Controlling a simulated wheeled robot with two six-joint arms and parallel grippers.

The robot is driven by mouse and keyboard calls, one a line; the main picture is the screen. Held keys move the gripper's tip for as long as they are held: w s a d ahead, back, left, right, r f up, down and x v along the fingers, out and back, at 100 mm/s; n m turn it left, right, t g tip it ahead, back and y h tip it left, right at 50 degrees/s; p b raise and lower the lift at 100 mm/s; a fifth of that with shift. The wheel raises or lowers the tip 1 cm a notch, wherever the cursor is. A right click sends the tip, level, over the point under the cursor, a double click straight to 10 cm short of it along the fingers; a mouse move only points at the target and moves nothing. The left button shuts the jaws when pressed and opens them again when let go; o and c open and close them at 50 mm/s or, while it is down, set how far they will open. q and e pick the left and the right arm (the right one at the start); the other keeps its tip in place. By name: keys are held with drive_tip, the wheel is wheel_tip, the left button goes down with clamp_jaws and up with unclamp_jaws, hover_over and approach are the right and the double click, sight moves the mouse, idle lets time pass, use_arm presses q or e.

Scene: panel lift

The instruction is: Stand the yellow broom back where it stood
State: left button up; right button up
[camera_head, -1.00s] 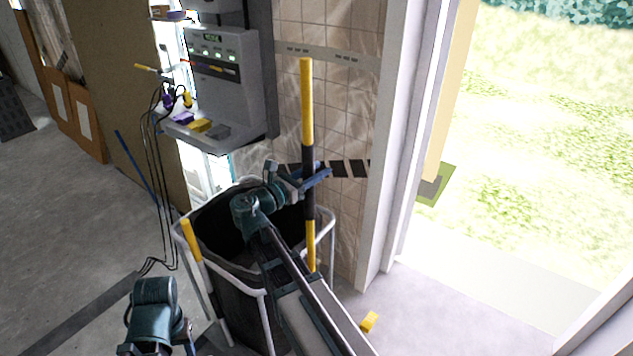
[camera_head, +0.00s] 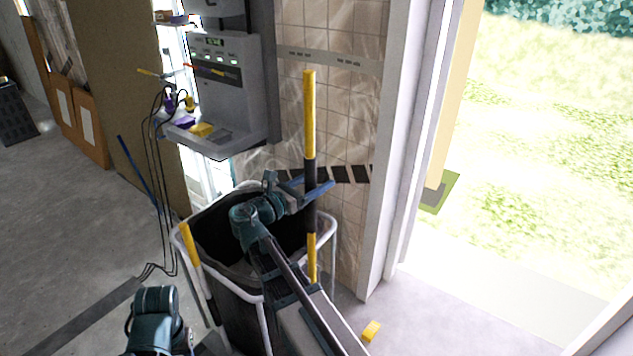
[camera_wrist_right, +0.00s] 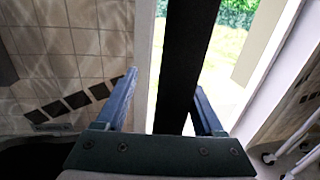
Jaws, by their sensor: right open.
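The yellow broom's pole (camera_head: 309,115), yellow with a black middle section, is nearly upright in front of the tiled wall. Its lower yellow part shows beside the bin's white frame; its foot is hidden behind my right arm and the bin. My right gripper (camera_head: 314,189) is open, with its blue fingers at the pole's black section. In the right wrist view the black pole (camera_wrist_right: 187,60) rises between the two spread fingers (camera_wrist_right: 165,105), with gaps visible. A teal part of my left arm shows at the bottom left; its fingers cannot be made out.
A black bin in a white frame (camera_head: 325,262) stands below my right arm, with another yellow and black pole (camera_head: 191,245) at its left. A grey wall-mounted machine (camera_head: 232,95) is behind. A yellow block (camera_head: 371,331) lies on the floor. The doorway at right is open.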

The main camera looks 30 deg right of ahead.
drive_tip(key=v, duration=1.2)
drive_tip(key=shift+r, duration=0.1)
drive_tip(key=s+a+f+m+g+y, duration=0.1)
drive_tip(key=s+a+f+m+y, duration=0.35)
drive_tip(key=f, duration=0.35)
drive_tip(key=s+a+f+m+g+y, duration=0.1)
drive_tip(key=s+a+f+m+y, duration=0.3)
drive_tip(key=f, duration=0.5)
drive_tip(key=s+a+f+m+g+y, duration=0.1)
drive_tip(key=s+a+f+m+y, duration=0.1)
drive_tip(key=a, duration=0.4)
drive_tip(key=s+a+f+m+g+y, duration=0.1)
drive_tip(key=s+a+f+m+y, duration=0.2)
drive_tip(key=a+m+y, duration=0.3)
drive_tip(key=shift+s+a, duration=0.55)
drive_tip(key=shift+a, duration=0.05)
drive_tip(key=shift+f, duration=0.15)
